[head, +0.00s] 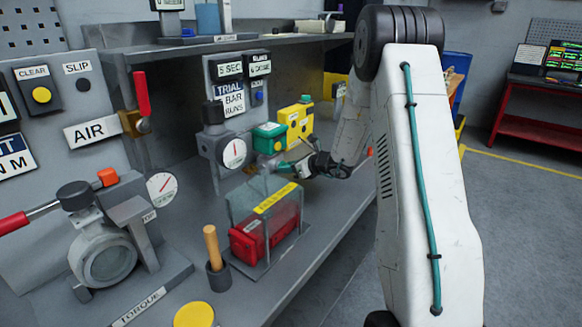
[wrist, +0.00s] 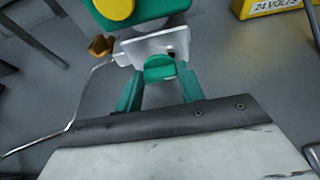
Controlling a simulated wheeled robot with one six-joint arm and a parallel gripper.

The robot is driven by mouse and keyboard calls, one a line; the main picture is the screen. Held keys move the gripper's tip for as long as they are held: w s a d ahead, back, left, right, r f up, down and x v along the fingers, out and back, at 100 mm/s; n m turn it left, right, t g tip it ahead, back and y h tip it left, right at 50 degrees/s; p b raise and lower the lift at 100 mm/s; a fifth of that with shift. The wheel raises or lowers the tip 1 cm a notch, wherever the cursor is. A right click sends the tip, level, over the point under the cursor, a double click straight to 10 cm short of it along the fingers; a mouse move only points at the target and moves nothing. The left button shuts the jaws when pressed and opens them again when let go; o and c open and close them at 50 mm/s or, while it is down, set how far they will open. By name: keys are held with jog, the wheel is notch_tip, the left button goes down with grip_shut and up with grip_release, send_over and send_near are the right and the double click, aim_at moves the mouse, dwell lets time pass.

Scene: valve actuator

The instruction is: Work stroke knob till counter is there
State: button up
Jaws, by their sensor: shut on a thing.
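My gripper (head: 284,166) reaches in from the right, low beside the green-and-yellow actuator unit on the bench. In the wrist view my teal fingers (wrist: 159,76) stand on both sides of a small rounded green knob (wrist: 160,68) and are shut on it. The knob sits in front of a pale metal bracket (wrist: 152,44). Above the bracket is a green housing (wrist: 150,9) with a yellow round part. In the head view the actuator shows a green box (head: 268,137) beside a yellow box (head: 299,122). The knob is too small to make out there.
A clear guard box (head: 266,212) with a red part inside stands just in front of my gripper. A gauge (head: 234,153) is to its left. A wooden-handled tool (head: 211,247) stands in a cup nearby. A shelf (head: 215,43) runs above the bench. Open floor lies right.

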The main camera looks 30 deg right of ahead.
jog(key=shift+w+d+r, duration=0.15)
jog(key=shift+r, duration=0.1)
jog(key=shift+c, duration=0.2)
jog(key=o, duration=0.7)
jog(key=shift+f, duration=0.1)
jog(key=shift+s, duration=0.2)
jog(key=v, duration=0.7)
jog(key=shift+s+d, duration=0.1)
jog(key=shift+s, duration=0.15)
